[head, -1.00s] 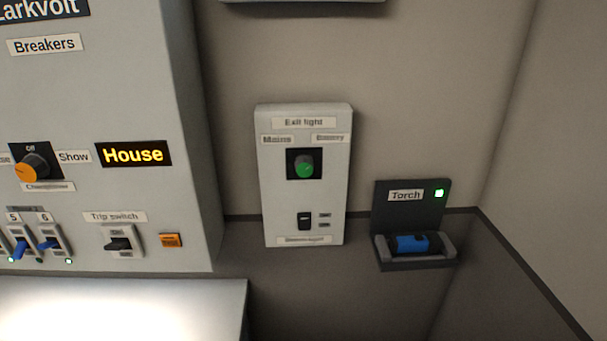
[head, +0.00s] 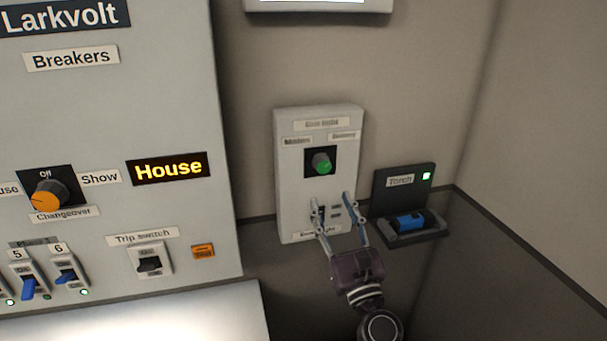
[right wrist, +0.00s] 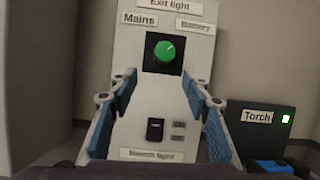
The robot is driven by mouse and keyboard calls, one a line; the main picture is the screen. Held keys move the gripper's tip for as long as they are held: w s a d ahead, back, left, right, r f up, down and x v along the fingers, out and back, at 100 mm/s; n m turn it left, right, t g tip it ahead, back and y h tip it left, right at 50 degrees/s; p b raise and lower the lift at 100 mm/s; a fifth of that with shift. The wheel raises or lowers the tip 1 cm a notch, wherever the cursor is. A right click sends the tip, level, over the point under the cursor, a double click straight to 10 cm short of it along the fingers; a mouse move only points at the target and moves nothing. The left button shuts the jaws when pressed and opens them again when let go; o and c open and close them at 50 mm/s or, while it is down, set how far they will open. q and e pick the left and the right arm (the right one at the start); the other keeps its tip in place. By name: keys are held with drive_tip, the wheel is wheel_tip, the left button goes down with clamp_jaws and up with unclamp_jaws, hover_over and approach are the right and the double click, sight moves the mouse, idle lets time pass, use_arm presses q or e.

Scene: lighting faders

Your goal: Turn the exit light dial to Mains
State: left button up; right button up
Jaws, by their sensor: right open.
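The exit light dial (head: 322,163) is a round green knob on a black square, on a pale wall box (head: 292,190). In the right wrist view the dial (right wrist: 165,52) has the Mains label (right wrist: 140,19) at its upper left and the Battery label (right wrist: 195,27) at its upper right. Its small pale mark appears to point up and right, toward Battery. My right gripper (head: 333,200) is open and empty, below the dial and in front of the lower part of the box. Its two blue-padded fingers frame the view below the dial. My left gripper is not in view.
A black bench light switch (right wrist: 155,129) sits below the dial, between the fingers in view. A blue torch (head: 411,221) lies in a dark holder to the right. The large breaker panel (head: 110,110) stands at the left, with a changeover knob (head: 48,194).

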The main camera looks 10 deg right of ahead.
sight(325, 171)
drive_tip(key=shift+m, duration=0.5)
drive_tip(key=w+r, duration=0.1)
drive_tip(key=w, duration=0.1)
drive_tip(key=w+r+p, duration=0.2)
drive_tip(key=w, duration=0.1)
drive_tip(key=shift+w+d+r, duration=0.25)
drive_tip(key=shift+w+r, duration=0.05)
drive_tip(key=shift+r, duration=0.1)
drive_tip(key=shift+w+a+r, duration=0.15)
drive_tip(key=shift+w+r, duration=0.1)
drive_tip(key=shift+w, duration=0.35)
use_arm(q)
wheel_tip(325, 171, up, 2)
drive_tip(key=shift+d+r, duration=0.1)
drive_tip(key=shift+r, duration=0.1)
use_arm(e)
drive_tip(key=shift+w, duration=0.1)
drive_tip(key=shift+c, duration=0.6)
drive_tip(key=c, duration=1)
